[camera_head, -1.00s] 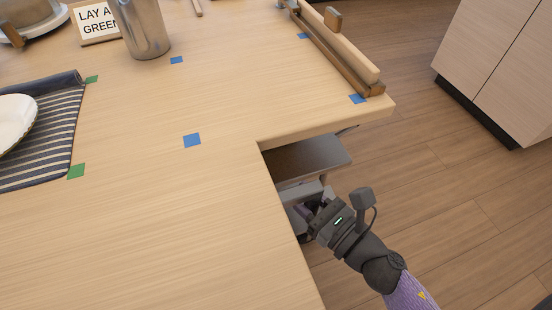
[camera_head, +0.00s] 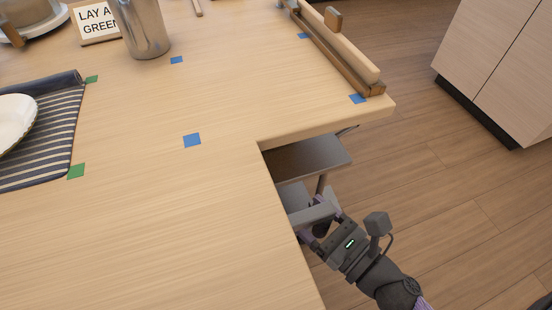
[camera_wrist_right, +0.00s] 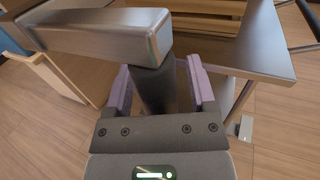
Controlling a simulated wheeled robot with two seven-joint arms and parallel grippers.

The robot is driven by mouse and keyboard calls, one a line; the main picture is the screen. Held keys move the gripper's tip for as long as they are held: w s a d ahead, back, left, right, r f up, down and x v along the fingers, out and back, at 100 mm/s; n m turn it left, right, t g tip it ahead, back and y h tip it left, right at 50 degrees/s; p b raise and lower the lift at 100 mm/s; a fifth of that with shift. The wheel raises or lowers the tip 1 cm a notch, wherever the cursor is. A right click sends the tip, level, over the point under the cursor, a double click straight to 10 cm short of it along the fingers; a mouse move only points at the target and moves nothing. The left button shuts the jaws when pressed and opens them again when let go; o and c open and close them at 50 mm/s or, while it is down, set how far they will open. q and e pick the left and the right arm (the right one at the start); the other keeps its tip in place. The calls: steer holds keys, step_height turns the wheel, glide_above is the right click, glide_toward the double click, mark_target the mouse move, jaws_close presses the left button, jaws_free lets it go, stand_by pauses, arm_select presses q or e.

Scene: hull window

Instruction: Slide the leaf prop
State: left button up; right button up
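The leaf prop appears to be the grey metal bar (camera_head: 318,213) under the table's inner corner. In the right wrist view the bar (camera_wrist_right: 95,32) crosses the top left, with a dark post (camera_wrist_right: 155,92) below its end. My right gripper (camera_head: 312,230) is below the tabletop edge at the bar. In the wrist view its purple fingers (camera_wrist_right: 160,85) stand on both sides of the post, with narrow gaps showing, so it looks open around it. The bar's far end is hidden under the tabletop. My left gripper is not in view.
A dark grey shelf-like panel (camera_head: 308,157) sits below the table corner. The wooden table (camera_head: 150,235) carries blue and green markers, a metal cup (camera_head: 143,28), a striped mat (camera_head: 50,140) and a wooden rail (camera_head: 340,50). A cabinet (camera_head: 505,60) stands right; floor between is clear.

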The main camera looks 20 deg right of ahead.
mark_target(327, 231)
steer(key=b+v, duration=0.1)
steer(key=v, duration=0.5)
steer(key=shift+s+d, duration=0.2)
steer(key=shift+s, duration=0.3)
